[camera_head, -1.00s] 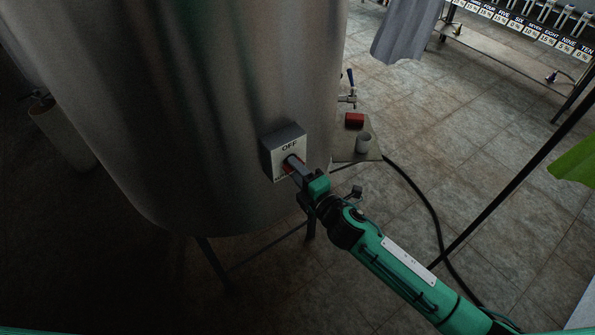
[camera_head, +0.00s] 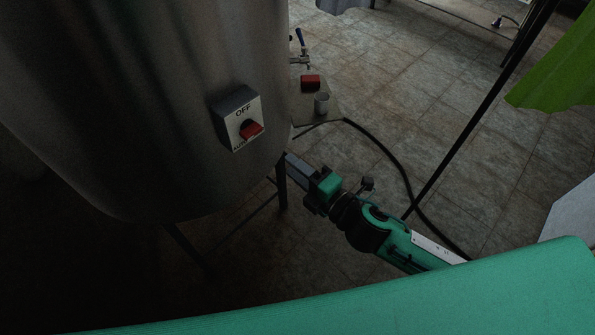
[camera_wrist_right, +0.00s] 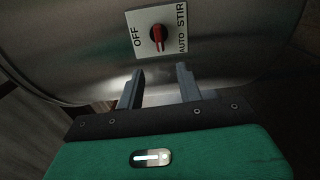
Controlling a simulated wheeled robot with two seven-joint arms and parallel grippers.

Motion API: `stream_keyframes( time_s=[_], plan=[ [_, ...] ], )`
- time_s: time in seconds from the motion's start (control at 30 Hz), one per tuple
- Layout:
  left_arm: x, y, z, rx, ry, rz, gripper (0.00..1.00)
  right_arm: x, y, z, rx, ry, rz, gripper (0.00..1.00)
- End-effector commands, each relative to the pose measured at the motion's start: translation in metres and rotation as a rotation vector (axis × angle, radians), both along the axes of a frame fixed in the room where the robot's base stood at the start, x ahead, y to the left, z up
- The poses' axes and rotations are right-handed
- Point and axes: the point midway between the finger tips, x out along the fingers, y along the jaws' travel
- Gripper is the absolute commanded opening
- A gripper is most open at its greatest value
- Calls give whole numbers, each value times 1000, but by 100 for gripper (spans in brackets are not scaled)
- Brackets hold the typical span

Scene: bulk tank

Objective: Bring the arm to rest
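My right gripper (camera_head: 291,163) is off the tank's switch, below and to the right of it in the head view. In the right wrist view its two fingers (camera_wrist_right: 158,88) stand apart with nothing between them. The switch box (camera_head: 237,117) is on the steel tank (camera_head: 150,90), with a red knob (camera_head: 251,130) on its face. The knob (camera_wrist_right: 158,37) also shows in the right wrist view, between the labels OFF, AUTO and STIR. My left gripper is not in view.
A small plate (camera_head: 333,107) beside the tank bears a red block (camera_head: 310,81) and a grey cup (camera_head: 321,104). A tap (camera_head: 300,58) is behind them. A dark hose (camera_head: 405,180) lies on the tiled floor. A green cloth (camera_head: 555,75) hangs at the right.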

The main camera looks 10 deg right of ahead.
Motion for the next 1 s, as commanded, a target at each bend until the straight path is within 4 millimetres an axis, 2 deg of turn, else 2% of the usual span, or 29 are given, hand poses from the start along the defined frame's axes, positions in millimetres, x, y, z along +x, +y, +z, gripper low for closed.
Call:
stream_keyframes(
  time_s=[0.53,0.67,0.77,0.87,1.0],
  plan=[
    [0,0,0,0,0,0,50,-1,-1,0,0,0,0,36],
    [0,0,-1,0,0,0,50,5,-5,-13,4,29,-17,36],
    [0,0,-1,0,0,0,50,19,-15,-50,24,116,-63,36],
    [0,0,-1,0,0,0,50,37,-37,-109,61,252,-143,36],
    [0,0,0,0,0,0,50,45,-75,-209,140,476,-288,36]
  ],
)
